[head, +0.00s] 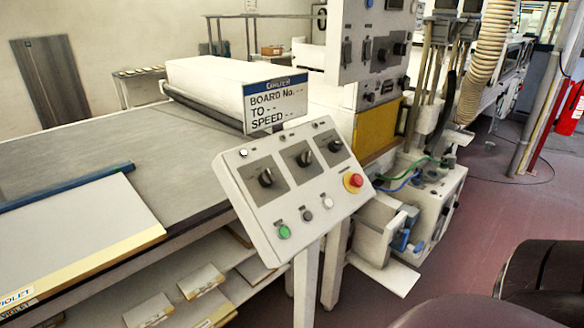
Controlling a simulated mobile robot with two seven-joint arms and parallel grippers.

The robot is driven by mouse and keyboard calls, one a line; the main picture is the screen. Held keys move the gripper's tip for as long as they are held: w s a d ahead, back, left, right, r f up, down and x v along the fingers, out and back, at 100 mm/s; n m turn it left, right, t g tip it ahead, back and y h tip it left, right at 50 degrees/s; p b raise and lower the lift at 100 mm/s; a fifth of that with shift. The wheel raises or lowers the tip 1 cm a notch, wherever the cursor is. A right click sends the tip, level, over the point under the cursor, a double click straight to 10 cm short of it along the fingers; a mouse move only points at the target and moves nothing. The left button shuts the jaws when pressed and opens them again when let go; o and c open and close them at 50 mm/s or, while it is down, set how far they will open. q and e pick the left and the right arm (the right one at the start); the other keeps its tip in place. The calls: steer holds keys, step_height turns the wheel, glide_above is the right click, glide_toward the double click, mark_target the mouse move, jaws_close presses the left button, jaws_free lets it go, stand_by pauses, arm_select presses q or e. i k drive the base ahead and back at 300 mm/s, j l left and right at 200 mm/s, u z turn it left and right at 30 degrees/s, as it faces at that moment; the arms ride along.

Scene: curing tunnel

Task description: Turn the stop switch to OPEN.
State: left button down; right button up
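A tilted white control panel (290,185) stands on a white post in the middle of the head view. It carries three black rotary switches on grey plates: a left one (265,178), a middle one (304,156) and a right one (334,145). Their labels are too small to read, so I cannot tell which is the stop switch or where it points. A red mushroom button (355,180) on a yellow base sits at the panel's right. A green button (284,231), a dark button and a white button line its lower edge. Neither gripper shows.
A conveyor belt (100,150) with a cream board (75,235) on it lies left of the panel. A sign (275,103) reads "BOARD No. TO SPEED". A taller machine (372,45) stands behind the panel. Dark rounded shapes fill the lower right. Reddish floor (480,195) is open at right.

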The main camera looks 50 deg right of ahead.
mark_target(335, 145)
steer(key=z, duration=1.55)
